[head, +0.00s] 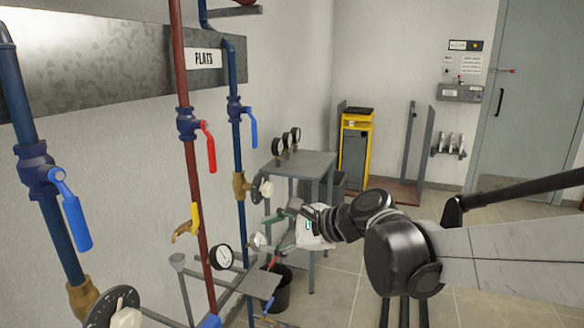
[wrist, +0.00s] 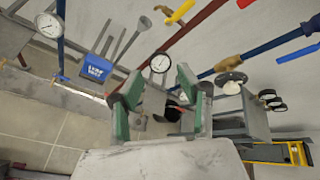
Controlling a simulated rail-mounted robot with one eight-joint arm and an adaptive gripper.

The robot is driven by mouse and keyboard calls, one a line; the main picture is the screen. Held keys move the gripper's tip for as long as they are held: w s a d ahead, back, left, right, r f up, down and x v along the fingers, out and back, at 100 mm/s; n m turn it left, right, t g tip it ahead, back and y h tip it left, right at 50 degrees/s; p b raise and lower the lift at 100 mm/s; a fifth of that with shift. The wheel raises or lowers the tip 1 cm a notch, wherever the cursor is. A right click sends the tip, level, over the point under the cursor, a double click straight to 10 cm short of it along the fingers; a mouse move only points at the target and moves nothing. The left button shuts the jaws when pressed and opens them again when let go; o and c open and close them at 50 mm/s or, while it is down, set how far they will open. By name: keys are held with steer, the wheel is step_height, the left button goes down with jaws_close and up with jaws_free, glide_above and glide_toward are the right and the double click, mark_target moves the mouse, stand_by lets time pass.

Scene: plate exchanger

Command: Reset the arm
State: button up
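My arm reaches in from the right in the head view. My gripper (head: 272,230) is out in front of the pipes, near the small grey table. In the wrist view my gripper (wrist: 160,100) shows its two green-padded fingers spread well apart. Nothing is held between them; the floor and a dark bucket (wrist: 174,112) show beyond the gap. The bucket (head: 272,293) also stands on the floor below my gripper in the head view.
Red pipe (head: 187,150) and blue pipe (head: 237,150) with lever valves stand left of my gripper. A dial gauge (head: 222,257) is close by. A grey table (head: 305,163) with gauges and a yellow cabinet (head: 354,150) stand behind. The floor (head: 345,275) beneath my arm looks partly clear.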

steer(key=s+d+n+h+p, duration=0.2)
steer(key=s+d+n+h, duration=0.3)
steer(key=s+d, duration=0.5)
steer(key=s+d+f+n+h+p, duration=0.1)
steer(key=s+d+n+h+p, duration=0.2)
steer(key=d, duration=1.1)
steer(key=s+n+h, duration=0.3)
steer(key=s+n, duration=0.3)
steer(key=s, duration=0.1)
steer(key=shift+d+f+t, duration=0.2)
steer(key=shift+d+t, duration=0.15)
steer(key=shift+t, duration=0.05)
